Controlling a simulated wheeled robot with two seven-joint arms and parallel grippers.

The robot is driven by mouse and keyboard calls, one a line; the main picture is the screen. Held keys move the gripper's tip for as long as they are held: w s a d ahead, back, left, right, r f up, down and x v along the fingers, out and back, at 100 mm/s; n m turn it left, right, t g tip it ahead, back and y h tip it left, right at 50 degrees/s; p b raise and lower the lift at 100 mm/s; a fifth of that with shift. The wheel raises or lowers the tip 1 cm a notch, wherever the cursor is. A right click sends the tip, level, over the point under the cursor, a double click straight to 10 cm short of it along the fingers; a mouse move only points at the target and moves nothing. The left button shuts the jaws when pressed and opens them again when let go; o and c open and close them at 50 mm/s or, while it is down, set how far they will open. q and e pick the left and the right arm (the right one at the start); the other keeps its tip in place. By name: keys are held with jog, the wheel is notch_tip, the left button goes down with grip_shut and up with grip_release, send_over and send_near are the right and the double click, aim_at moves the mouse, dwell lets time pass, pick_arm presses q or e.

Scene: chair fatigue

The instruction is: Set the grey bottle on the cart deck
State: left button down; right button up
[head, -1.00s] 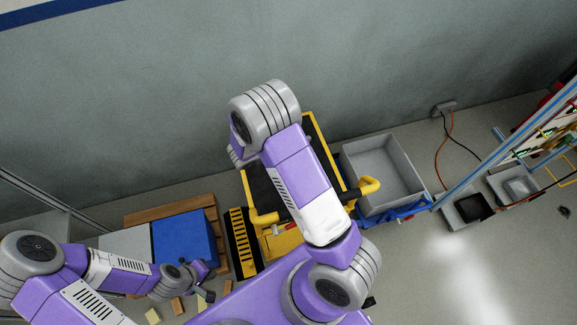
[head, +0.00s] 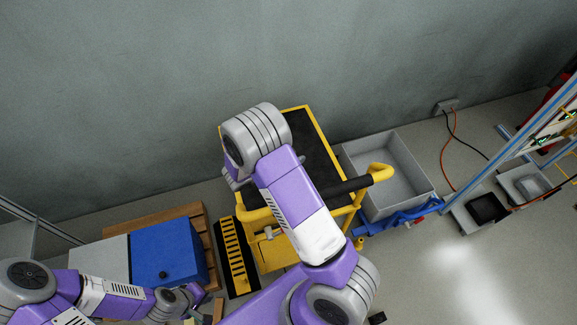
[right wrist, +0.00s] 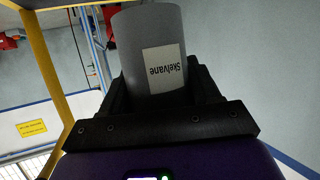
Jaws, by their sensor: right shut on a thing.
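The grey bottle (right wrist: 135,30) with a white label reading "Skelvane" shows in the right wrist view. My right gripper (right wrist: 165,85) is shut on it, with dark jaws at its two sides. In the head view the bottle and the right gripper are hidden behind my right arm, which reaches over the cart. The cart's black deck (head: 312,150) has a yellow rim, and my arm covers part of it. I cannot tell the bottle's height above the deck. My left gripper (head: 194,300) is low at the left, near the blue box; its jaws are too small to read.
The cart's handle (head: 381,172) sticks out on the right. A grey bin (head: 405,165) stands right of the cart. A blue box (head: 170,250) sits on a wooden pallet (head: 196,212) at left. A yellow-black slotted step (head: 237,258) lies between. The grey wall is behind.

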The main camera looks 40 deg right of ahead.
notch_tip(320, 180, down, 8)
jog(key=b, duration=0.3)
jog(key=shift+f, duration=0.1)
jog(key=shift+f, duration=0.15)
jog(key=o, duration=1.4)
jog(key=shift+o, duration=0.2)
jog(key=shift+a+r, duration=0.2)
jog(key=shift+r, duration=0.05)
jog(key=p+v, duration=0.3)
jog(key=v, duration=0.8)
jog(key=shift+a, duration=0.3)
jog(key=shift+r, duration=0.1)
